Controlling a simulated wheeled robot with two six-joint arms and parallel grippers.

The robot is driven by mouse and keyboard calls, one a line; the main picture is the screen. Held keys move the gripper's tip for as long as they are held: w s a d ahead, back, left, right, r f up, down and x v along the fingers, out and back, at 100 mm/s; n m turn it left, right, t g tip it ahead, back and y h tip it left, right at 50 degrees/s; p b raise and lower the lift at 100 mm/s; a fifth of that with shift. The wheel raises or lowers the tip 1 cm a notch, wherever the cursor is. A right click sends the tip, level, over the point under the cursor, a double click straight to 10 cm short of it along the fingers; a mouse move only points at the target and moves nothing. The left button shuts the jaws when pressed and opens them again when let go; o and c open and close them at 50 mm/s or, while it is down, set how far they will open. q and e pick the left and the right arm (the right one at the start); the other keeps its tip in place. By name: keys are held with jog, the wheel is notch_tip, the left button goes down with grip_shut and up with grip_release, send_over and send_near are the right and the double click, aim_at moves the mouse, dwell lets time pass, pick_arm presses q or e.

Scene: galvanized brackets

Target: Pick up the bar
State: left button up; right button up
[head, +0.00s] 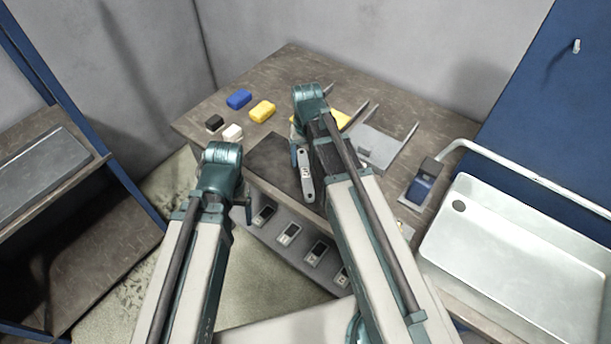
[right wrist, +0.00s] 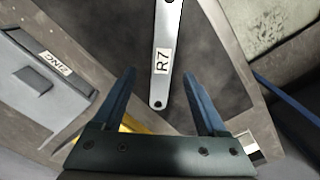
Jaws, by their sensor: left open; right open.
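The bar is a narrow grey metal strip with a hole near its end and a white R7 label. In the head view the bar (head: 307,187) lies on the dark mat at the table's front edge, partly hidden by my right arm. In the right wrist view the bar (right wrist: 168,28) runs down between the fingertips of my right gripper (right wrist: 159,74), which is open and not touching it. In the head view my right gripper (head: 296,150) is mostly hidden by its own arm. My left gripper (head: 248,198) is open and empty, left of the mat.
The dark mat (head: 268,155) lies on the brown table. A grey ZINC tray (right wrist: 38,82) is beside the mat. A white sink (head: 520,240) is at right.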

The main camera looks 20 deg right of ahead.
aim_at(306, 172)
jog(key=f+b, duration=0.4)
jog(key=f, duration=0.1)
jog(key=shift+s+a, duration=0.15)
jog(key=shift+a, duration=0.05)
jog(key=shift+r, duration=0.15)
grip_shut()
